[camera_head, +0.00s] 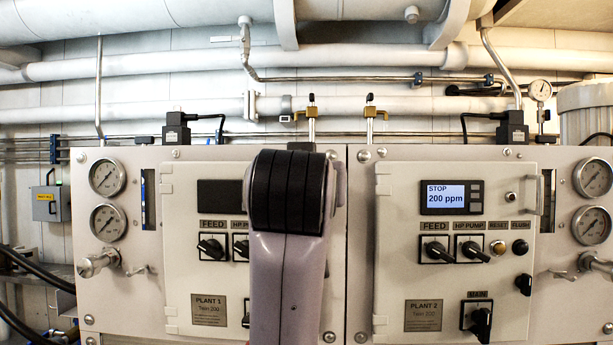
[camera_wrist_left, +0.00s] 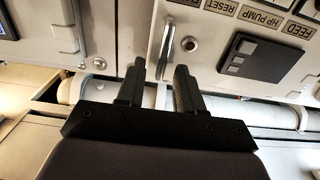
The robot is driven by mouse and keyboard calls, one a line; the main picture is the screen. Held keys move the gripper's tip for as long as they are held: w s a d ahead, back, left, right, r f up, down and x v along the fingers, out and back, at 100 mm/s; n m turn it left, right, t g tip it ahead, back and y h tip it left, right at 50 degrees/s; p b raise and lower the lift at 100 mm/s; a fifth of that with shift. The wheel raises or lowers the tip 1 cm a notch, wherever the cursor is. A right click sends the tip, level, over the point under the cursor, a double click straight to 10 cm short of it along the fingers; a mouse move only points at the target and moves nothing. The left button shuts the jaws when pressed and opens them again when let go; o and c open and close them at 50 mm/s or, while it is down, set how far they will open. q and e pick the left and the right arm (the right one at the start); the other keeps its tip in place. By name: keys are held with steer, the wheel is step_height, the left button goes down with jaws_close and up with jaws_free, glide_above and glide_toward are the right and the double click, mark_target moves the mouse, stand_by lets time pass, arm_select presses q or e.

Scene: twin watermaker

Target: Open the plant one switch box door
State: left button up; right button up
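The plant one switch box door (camera_head: 180,275) is a light panel left of centre and looks closed. My left arm stands in front of its right side in the head view, hiding its handle and my left gripper. In the left wrist view, the scene is upside down and the door (camera_wrist_left: 207,50) is at upper right. Its bar handle (camera_wrist_left: 167,42) runs along the door edge. My left gripper (camera_wrist_left: 159,68) is open, its two black fingers on either side of the handle's near end in the picture. I cannot tell whether they touch it. My right gripper is not in view.
The plant two door (camera_head: 400,265), with a lit display (camera_head: 445,196), is to the right and looks closed. Gauges (camera_head: 108,178) and valves flank the panels. Pipes (camera_head: 180,65) run above. A plain strip of panel separates the two doors.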

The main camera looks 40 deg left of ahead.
arm_select(q)
steer(key=shift+c, duration=0.3)
jaws_close()
stand_by(1.2)
